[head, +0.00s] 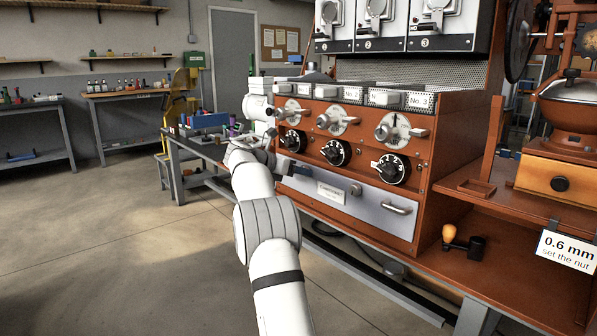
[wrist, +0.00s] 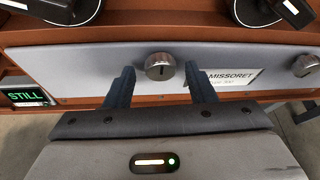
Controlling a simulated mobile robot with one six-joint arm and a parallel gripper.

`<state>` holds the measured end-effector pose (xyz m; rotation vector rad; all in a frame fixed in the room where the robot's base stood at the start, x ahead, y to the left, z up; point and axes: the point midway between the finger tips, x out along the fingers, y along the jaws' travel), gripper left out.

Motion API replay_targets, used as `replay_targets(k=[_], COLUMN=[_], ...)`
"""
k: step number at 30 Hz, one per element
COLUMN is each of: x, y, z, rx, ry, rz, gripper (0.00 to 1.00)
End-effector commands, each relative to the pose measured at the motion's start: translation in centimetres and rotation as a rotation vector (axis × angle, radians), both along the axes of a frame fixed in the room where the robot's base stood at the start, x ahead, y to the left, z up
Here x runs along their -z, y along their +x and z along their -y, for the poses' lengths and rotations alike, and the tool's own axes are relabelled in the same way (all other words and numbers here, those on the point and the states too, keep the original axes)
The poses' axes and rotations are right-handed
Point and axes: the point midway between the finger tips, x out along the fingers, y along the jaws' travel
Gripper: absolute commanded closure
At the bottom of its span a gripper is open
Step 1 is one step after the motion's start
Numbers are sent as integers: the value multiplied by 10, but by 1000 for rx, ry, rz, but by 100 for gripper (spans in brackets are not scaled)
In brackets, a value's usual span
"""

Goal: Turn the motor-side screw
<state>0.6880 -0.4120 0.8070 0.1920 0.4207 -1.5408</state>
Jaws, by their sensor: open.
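A round metal screw with a slot in its face (wrist: 160,66) sits on the grey front panel (wrist: 90,62), left of a white label. My gripper (wrist: 161,72) is open, with one dark finger on each side of this screw in the wrist view. I see a gap between each finger and the screw; I cannot tell the depth exactly. In the head view my gripper (head: 300,172) is at the left part of the panel and hides this screw. A second round metal screw (head: 356,189) is right of the label; it also shows in the wrist view (wrist: 306,65).
The white label (head: 331,192) lies partly behind my right finger in the wrist view. A metal handle (head: 396,207) sticks out at the panel's right. Black dials (head: 390,168) stand above the panel. A small display reading STILL (wrist: 25,97) is at the left.

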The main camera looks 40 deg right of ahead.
Motion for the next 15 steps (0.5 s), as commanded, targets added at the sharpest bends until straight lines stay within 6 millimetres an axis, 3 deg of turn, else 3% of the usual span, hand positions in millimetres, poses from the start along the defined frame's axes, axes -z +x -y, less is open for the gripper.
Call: replay_targets(k=[8,15], x=[-6,-22], y=[0,2], z=[-8,-45], rx=[-1,-2], ry=[-1,-1], rz=[0,0], gripper=[50,50])
